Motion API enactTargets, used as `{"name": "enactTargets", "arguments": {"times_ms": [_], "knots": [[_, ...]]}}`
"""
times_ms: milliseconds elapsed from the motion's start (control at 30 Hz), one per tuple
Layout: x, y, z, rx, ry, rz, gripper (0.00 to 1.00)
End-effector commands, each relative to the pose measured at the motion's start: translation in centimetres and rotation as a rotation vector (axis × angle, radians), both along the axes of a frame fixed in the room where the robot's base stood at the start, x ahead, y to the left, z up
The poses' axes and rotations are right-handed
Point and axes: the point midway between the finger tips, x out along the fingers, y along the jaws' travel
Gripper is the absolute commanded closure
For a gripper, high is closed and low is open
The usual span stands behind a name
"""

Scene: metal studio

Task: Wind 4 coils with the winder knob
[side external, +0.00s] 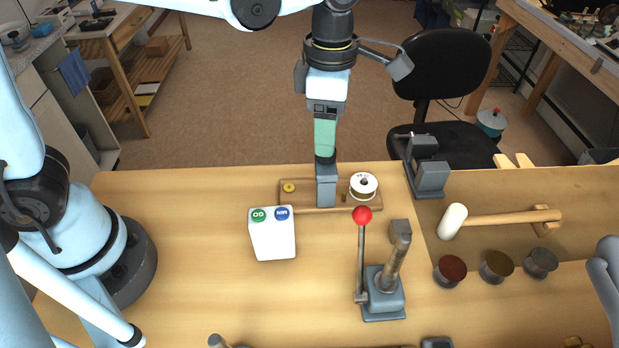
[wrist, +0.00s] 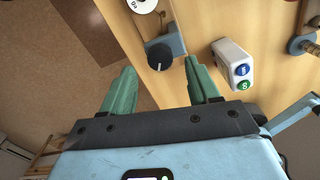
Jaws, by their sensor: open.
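The winder is a wooden base (side external: 350,208) with a grey block (side external: 327,192) and a white spool (side external: 363,183). In the wrist view the black knob (wrist: 160,54), with a pale pointer mark, shows on the grey block (wrist: 172,43). Part of the spool (wrist: 142,4) is at the top edge. My gripper (side external: 325,153) hangs over the block with its green fingers down. In the wrist view my gripper (wrist: 160,66) is open, one finger on each side of the knob with gaps. I cannot tell whether the tips reach the knob's depth.
A white box (side external: 272,238) with a green and a blue button stands in front of the winder. A red-tipped lever (side external: 361,215) on a grey base stands to its right. A mallet (side external: 500,218) and several small round containers (side external: 496,267) are further right. The table's left part is clear.

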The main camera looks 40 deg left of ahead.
Motion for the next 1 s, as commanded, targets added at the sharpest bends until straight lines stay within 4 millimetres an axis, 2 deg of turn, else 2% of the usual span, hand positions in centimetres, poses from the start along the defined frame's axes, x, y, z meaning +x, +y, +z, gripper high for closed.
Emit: {"name": "enactTargets", "arguments": {"times_ms": [100, 300, 667, 1000], "knots": [[0.0, 0.0, -1.6, 0.000, 0.000, 0.000, 0.40], [0.0, 0.0, -3.1, 0.000, 0.000, -0.001, 0.40], [0.0, 0.0, -3.5, 0.000, 0.000, -0.001, 0.40], [0.0, 0.0, -3.5, 0.000, 0.000, -0.001, 0.90]]}}
